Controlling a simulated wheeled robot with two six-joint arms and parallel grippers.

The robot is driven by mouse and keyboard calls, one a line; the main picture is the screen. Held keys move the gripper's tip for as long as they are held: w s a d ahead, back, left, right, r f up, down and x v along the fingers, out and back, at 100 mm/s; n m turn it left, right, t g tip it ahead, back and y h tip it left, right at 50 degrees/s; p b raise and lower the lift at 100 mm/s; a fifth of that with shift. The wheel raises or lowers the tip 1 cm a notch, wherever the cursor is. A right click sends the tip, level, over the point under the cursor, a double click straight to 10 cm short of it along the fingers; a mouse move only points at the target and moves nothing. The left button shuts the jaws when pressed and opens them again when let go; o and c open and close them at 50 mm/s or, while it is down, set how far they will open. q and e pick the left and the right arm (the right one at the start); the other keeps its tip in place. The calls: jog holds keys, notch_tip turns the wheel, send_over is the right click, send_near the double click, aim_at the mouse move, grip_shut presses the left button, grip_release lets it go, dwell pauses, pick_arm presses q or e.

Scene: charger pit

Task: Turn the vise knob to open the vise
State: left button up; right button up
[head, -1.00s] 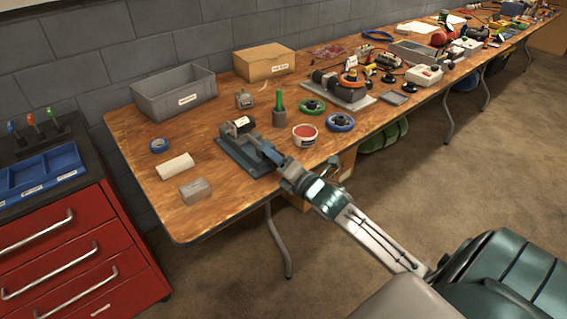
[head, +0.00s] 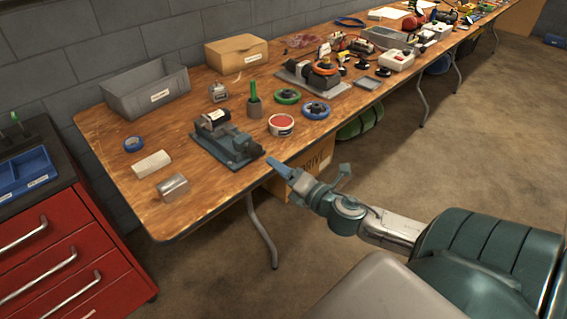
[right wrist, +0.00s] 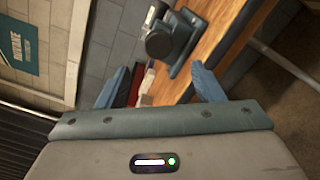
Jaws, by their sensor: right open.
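The vise (head: 228,146), a blue-grey body with a dark cylinder and a white label, sits on the wooden bench near its front edge. In the right wrist view its dark rounded end (right wrist: 160,42), which may be the knob, shows beyond the fingers near the top. My right gripper (head: 307,167) is open and empty, off the bench's front edge, right of the vise and apart from it. Its two blue fingers are spread wide in the right wrist view (right wrist: 160,68). My left gripper is not in view.
The bench (head: 190,215) also holds a grey bin (head: 148,98), a cardboard box (head: 236,52), a red-topped tub (head: 282,125), a blue wheel (head: 315,110) and a metal block (head: 172,187). A red drawer cabinet (head: 60,255) stands left. Open floor lies in front.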

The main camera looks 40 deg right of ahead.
jog(key=shift+s, duration=0.25)
